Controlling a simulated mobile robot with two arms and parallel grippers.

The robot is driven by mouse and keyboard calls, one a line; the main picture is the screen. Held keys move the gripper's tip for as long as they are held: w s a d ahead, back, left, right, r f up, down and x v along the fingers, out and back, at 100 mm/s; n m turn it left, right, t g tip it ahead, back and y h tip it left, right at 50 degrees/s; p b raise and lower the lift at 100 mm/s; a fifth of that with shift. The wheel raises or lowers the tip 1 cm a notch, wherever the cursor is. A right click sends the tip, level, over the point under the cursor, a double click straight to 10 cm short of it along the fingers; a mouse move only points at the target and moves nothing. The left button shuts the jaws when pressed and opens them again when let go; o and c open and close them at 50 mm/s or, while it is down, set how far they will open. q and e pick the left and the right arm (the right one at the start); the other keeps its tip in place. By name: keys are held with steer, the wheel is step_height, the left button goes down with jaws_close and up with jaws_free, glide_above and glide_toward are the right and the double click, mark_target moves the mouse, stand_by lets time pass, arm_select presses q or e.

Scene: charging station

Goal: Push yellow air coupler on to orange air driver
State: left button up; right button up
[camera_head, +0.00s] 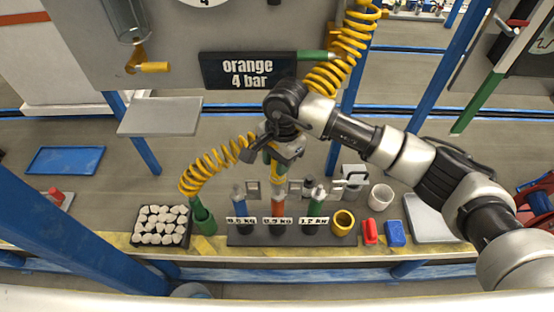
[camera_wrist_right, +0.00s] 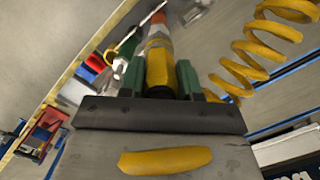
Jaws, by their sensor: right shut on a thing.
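My right gripper (camera_head: 280,155) is over the middle of the tool rack (camera_head: 290,240). In the right wrist view its green fingers (camera_wrist_right: 162,80) are shut on the yellow air coupler (camera_wrist_right: 160,58). The orange air driver (camera_head: 278,188) stands in the rack's middle place, right below the gripper. In the right wrist view its orange part (camera_wrist_right: 160,24) lies in line with the coupler's far end. I cannot tell whether the two touch or are joined. The gripper hides most of the coupler in the head view. My left gripper is not in view.
A blue driver (camera_head: 239,198) and a green driver (camera_head: 317,200) stand either side. Coiled yellow hose (camera_head: 215,165) hangs at left, and more coil (camera_head: 340,50) hangs above. A tray of stones (camera_head: 160,225), a green holder (camera_head: 203,217) and a yellow cup (camera_head: 343,222) share the bench.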

stand_by(0.5)
steer(key=shift+b, duration=0.5)
steer(key=shift+f+b, duration=2.65)
steer(key=shift+b, duration=0.05)
steer(key=o, duration=1.1)
steer(key=r, duration=0.3)
steer(key=r+b, duration=0.1)
steer(key=r, duration=0.3)
steer(key=w+d+r, duration=0.1)
steer(key=r, duration=0.2)
steer(key=shift+r, duration=0.4)
